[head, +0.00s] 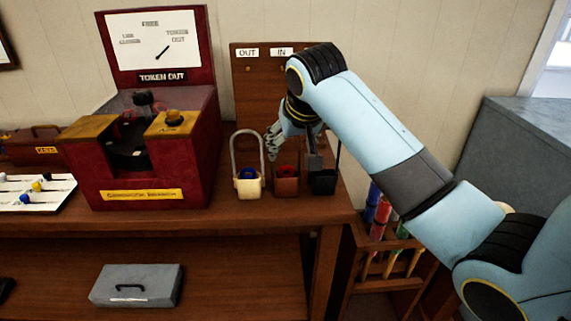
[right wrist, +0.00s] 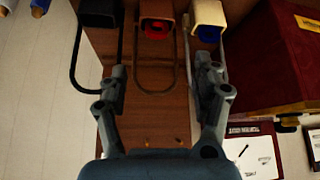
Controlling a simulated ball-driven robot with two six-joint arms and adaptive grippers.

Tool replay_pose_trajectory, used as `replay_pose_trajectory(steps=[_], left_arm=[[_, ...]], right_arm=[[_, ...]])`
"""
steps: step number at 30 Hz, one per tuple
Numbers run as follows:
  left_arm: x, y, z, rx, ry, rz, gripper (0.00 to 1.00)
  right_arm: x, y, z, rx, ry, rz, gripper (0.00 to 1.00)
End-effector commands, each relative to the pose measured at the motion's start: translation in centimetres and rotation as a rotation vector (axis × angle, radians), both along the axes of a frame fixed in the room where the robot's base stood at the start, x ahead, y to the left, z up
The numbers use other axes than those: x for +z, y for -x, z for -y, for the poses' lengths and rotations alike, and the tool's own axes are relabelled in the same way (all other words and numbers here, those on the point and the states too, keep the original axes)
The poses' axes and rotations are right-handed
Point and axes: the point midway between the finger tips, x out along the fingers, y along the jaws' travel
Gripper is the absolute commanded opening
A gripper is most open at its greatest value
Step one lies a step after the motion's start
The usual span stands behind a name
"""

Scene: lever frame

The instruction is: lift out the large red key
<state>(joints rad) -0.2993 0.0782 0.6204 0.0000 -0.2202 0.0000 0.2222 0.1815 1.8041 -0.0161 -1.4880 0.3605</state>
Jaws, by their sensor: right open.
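A red piece (head: 286,171) sits in the mouth of the brown hooped pouch (head: 286,187) on the bench. It shows as a red ring in the right wrist view (right wrist: 157,28). I cannot tell whether this is the large red key. My right gripper (head: 293,150) hangs just above and behind the brown pouch, pointing down. It is open and empty, its fingers (right wrist: 162,82) apart on both sides of the brown pouch's hoop (right wrist: 162,88) in the right wrist view. The gripper partly hides that hoop in the head view. My left gripper is not in view.
A cream pouch (head: 248,187) with a blue piece stands left of the brown one, a black pouch (head: 323,182) right. The maroon token machine (head: 152,196) stands further left. A rack (head: 378,280) of coloured staffs, including a red one (head: 380,214), is below right.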

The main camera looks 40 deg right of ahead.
Motion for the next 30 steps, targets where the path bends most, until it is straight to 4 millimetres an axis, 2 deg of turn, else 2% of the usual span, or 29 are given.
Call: replay_pose_trajectory(steps=[8, 14, 21, 30], left_arm=[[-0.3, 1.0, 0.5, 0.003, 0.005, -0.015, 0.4], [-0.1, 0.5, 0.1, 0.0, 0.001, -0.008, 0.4], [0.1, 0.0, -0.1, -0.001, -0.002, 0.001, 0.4], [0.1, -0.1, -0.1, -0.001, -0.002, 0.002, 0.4]], right_arm=[[-3.7, -2.2, 0.8, 0.0, 0.0, 0.0, 0.66], [-5.2, -2.9, 1.2, 0.0, 0.0, -0.001, 0.66], [-8.3, -4.5, 2.0, 0.0, 0.0, 0.0, 0.66], [-8.9, -4.8, 2.1, 0.001, 0.0, 0.001, 0.66]])
